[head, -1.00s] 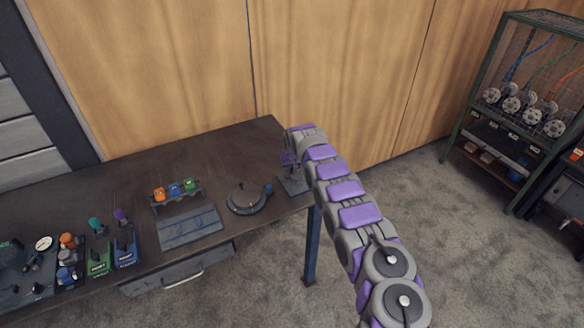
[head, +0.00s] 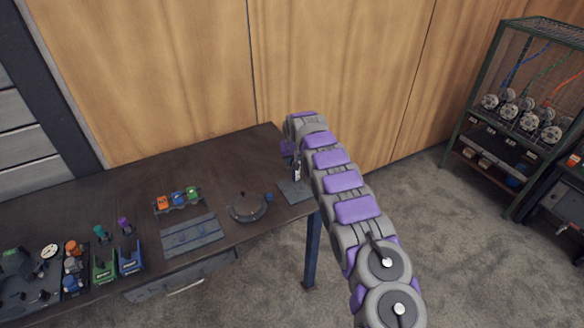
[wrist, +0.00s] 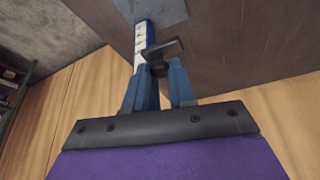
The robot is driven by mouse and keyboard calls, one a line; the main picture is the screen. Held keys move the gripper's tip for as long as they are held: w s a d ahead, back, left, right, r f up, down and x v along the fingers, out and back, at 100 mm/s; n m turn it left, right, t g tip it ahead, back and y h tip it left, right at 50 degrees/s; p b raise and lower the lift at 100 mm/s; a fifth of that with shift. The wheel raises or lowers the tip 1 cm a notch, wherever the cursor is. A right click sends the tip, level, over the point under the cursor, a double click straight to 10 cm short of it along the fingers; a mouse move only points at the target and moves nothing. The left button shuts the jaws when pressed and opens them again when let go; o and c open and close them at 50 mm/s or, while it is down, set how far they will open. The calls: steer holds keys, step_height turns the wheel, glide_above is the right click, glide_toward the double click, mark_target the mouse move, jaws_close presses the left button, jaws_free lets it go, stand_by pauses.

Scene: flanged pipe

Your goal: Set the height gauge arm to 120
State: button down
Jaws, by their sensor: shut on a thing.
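The height gauge stands at the right end of the workbench, its grey base plate (head: 296,192) flat on the top and its column (head: 297,172) partly behind my arm. In the wrist view the column (wrist: 139,48) is blue with a white scale strip. A dark pointed arm (wrist: 165,46) with a round knob (wrist: 159,68) sits beside it. My gripper (wrist: 160,76) has its blue fingers closed around the knob part. It also shows in the head view (head: 290,150), beside the upper column. The scale numbers are too small to read.
On the workbench (head: 240,165) stand a round dial fixture (head: 248,207), a rack of coloured blocks (head: 178,200) and a grey slotted plate (head: 190,235). Green and blue boxes are farther left. The wooden wall (head: 180,70) is close behind. A wire-mesh shelf (head: 520,100) stands right.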

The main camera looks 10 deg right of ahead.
step_height(320, 180, up, 3)
steer(key=shift+f, duration=0.3)
steer(key=c, duration=0.9)
jaws_free()
steer(key=shift+c, duration=0.2)
steer(key=p+v, duration=0.1)
steer(key=v, duration=1.6)
steer(key=shift+p, duration=0.35)
